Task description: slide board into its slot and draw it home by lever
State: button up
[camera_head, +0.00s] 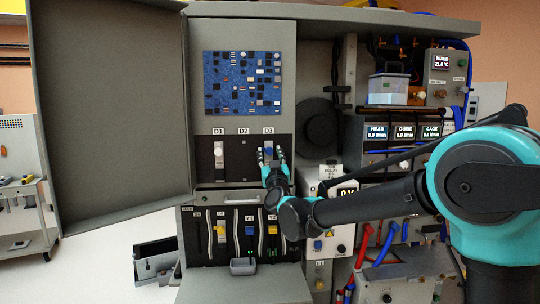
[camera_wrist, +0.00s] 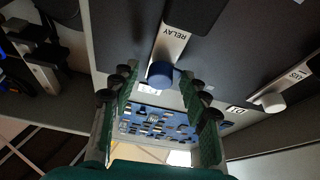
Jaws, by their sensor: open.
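My gripper (camera_head: 269,158) is at the switch panel under the label D3. In the wrist view my gripper (camera_wrist: 160,80) is open, its green fingers on either side of a round blue knob (camera_wrist: 160,74). The knob sits on a pale plate marked RELAY; whether a finger touches it I cannot tell. A slot rack (camera_head: 188,240) below holds several lever handles, among them a blue one (camera_head: 250,231) marked Y1 and a yellow one (camera_head: 272,228) marked Y2. A blue circuit board (camera_head: 243,82) is on the upper panel, and it also shows in the wrist view (camera_wrist: 153,123). No loose board is visible.
A white knob (camera_head: 218,148) stands under D1, left of my gripper. A large grey door (camera_head: 110,110) stands open at the left. A panel with displays (camera_head: 404,132), a clear box (camera_head: 389,88) and red and blue hoses (camera_head: 378,245) lie to the right.

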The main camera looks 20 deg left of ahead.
grip_shut()
jog(key=shift+m, duration=0.4)
jog(key=m+t+h, duration=0.1)
jog(key=m+h, duration=0.1)
jog(key=m, duration=0.2)
jog(key=shift+s+a, duration=0.1)
jog(key=shift+a, duration=0.05)
jog(key=m+h, duration=0.1)
jog(key=m, duration=0.2)
jog(key=m+h, duration=0.2)
jog(key=m, duration=0.1)
jog(key=shift+h, duration=0.3)
jog(key=m+h, duration=0.1)
jog(key=m, duration=0.2)
jog(key=m+h, duration=0.1)
jog(key=m, duration=0.2)
jog(key=shift+a+g+h, duration=0.1)
jog(key=shift+g+h, duration=0.2)
jog(key=shift+r+m+g+h, duration=0.1)
jog(key=shift+m+g+h, duration=0.4)
jog(key=shift+m, duration=1.6)
